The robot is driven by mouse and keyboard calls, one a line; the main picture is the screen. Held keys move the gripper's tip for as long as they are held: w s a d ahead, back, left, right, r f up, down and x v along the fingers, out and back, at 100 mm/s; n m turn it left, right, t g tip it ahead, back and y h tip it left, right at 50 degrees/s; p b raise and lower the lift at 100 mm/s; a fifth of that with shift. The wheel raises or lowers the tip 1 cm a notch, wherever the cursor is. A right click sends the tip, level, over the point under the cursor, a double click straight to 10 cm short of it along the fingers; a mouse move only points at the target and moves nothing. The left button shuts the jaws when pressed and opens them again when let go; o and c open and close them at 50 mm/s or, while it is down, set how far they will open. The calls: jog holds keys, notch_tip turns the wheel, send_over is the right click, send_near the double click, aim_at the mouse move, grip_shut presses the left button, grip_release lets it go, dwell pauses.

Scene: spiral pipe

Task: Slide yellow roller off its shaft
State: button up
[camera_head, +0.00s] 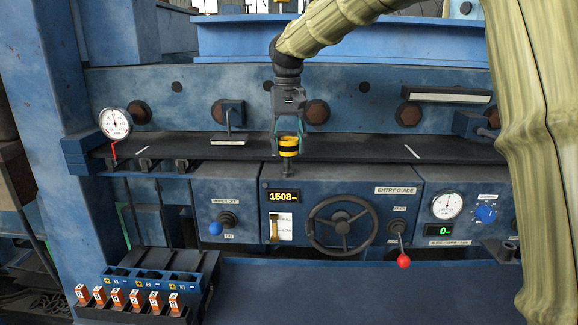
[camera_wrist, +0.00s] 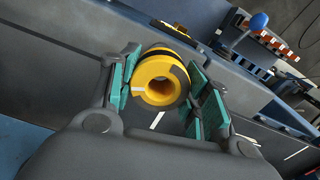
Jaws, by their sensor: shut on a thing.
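The yellow roller (camera_head: 289,152), with a dark band around it, is in my gripper (camera_head: 288,139) in front of the dark ledge, left of centre in the head view. A short grey shaft (camera_head: 287,168) shows just below the roller; I cannot tell how much of it is inside. In the wrist view the roller (camera_wrist: 147,91) sits between the teal finger pads of my gripper (camera_wrist: 168,100). Its round bore faces the camera and no shaft end shows in it. My gripper is shut on the roller.
Below the ledge is a blue control panel with a handwheel (camera_head: 342,224), a red-knobbed lever (camera_head: 402,250) and a display reading 1508 (camera_head: 283,197). A dial gauge (camera_head: 115,123) stands at left. Orange numbered blocks (camera_head: 117,298) sit at lower left. The blue front surface (camera_head: 360,290) is clear.

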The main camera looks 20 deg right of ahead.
jog(key=shift+r, duration=1.4)
jog(key=shift+r, duration=0.1)
jog(key=shift+a, duration=0.1)
